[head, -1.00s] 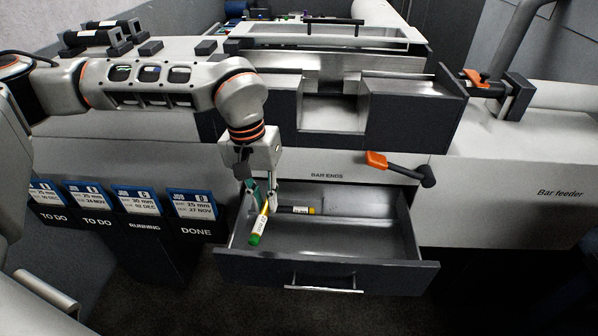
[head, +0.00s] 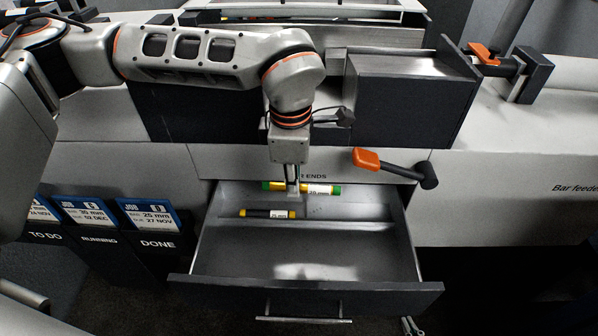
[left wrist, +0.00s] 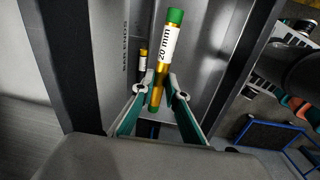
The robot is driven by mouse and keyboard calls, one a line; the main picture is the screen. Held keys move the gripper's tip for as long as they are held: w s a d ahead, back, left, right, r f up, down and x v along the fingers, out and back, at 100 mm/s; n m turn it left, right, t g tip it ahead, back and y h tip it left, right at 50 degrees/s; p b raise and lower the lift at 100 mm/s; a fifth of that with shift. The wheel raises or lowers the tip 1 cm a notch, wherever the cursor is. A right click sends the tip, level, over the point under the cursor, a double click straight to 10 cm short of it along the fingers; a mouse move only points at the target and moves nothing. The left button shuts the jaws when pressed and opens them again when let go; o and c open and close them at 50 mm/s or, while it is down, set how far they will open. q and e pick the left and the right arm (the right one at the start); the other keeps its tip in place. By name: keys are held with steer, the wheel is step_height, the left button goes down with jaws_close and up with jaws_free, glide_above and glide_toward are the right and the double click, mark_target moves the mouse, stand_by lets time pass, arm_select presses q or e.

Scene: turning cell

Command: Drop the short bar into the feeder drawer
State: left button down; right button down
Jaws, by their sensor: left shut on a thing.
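My left gripper (head: 293,186) is shut on a short gold bar with green ends (head: 320,188) and a white label; in the left wrist view the bar (left wrist: 166,55) reads "20 mm". The bar is roughly level, over the back part of the open feeder drawer (head: 300,293), marked BAR ENDS. The height between bar and drawer floor is hard to tell. A dark bar with yellow ends (head: 256,213) lies in the drawer's back compartment, in front of the held bar in the picture. Small tips at the bottom edge seem to be my right gripper (head: 411,326); their opening is unclear.
A divider (head: 330,226) crosses the drawer, and its front compartment is empty. An orange-handled lever (head: 395,168) sticks out above the drawer's back right. Job cards (head: 147,214) stand at the left. The machine body (head: 410,100) rises behind.

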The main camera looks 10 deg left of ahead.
arm_select(q)
steer(key=shift+w+d+f+n, duration=0.1)
steer(key=shift+w+d+n, duration=0.1)
steer(key=shift+n, duration=0.1)
steer(key=shift+s+f+b, duration=0.15)
steer(key=shift+f+b, duration=0.2)
steer(key=shift+f, duration=0.2)
step_height(320, 180, down, 5)
steer(key=shift+r+b, duration=0.15)
steer(key=shift+b, duration=1.05)
steer(key=c, duration=1.9)
jaws_free()
